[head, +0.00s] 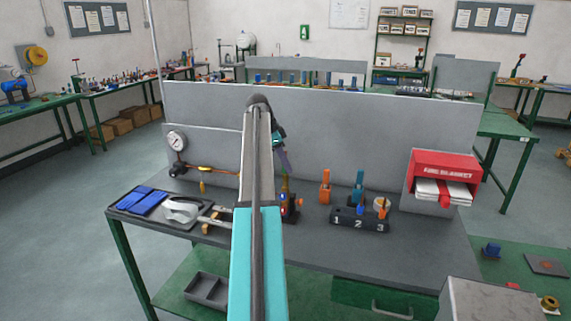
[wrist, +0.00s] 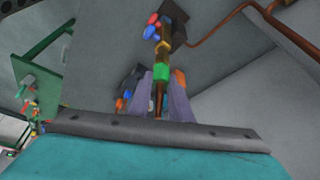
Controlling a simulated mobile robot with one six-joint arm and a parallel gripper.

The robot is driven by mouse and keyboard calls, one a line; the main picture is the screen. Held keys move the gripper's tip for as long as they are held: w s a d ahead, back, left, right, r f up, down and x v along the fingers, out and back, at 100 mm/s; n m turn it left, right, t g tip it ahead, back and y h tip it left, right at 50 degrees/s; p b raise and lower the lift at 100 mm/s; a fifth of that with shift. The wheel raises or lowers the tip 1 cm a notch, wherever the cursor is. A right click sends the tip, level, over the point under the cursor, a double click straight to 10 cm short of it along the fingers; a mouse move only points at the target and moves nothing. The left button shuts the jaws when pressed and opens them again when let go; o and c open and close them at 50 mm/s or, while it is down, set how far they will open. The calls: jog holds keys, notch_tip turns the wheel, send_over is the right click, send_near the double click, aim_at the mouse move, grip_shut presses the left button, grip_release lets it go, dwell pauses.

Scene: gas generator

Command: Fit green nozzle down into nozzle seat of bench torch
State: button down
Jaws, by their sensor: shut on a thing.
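My gripper (wrist: 160,98) is shut on the green nozzle (wrist: 161,72). Its green collar shows just beyond the fingertips, and its copper-coloured tube lies between the fingers. The bench torch (wrist: 165,32), with red and blue knobs and a brass body, is directly beyond the collar. The nozzle is roughly in line with it, but I cannot tell whether they touch; the seat is hidden. In the head view my gripper (head: 284,162) points down above the torch (head: 290,208), which is partly behind my arm. The nozzle is too small to make out there.
A black rack (head: 358,222) numbered 1 to 3 holds coloured parts right of the torch. An orange part (head: 325,188) stands near it. A grey panel (head: 385,130) backs the bench. A gauge (head: 177,141), tray (head: 135,203) and torch handle lie left; a red fire-blanket box (head: 445,165) is right.

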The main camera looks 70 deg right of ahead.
jog(key=c, duration=1.5)
grip_release()
jog(key=shift+c, duration=0.2)
jog(key=shift+r, duration=0.1)
jog(key=b+v, duration=0.3)
jog(key=v, duration=1)
jog(key=shift+w+a+r, duration=0.15)
jog(key=shift+r, duration=0.1)
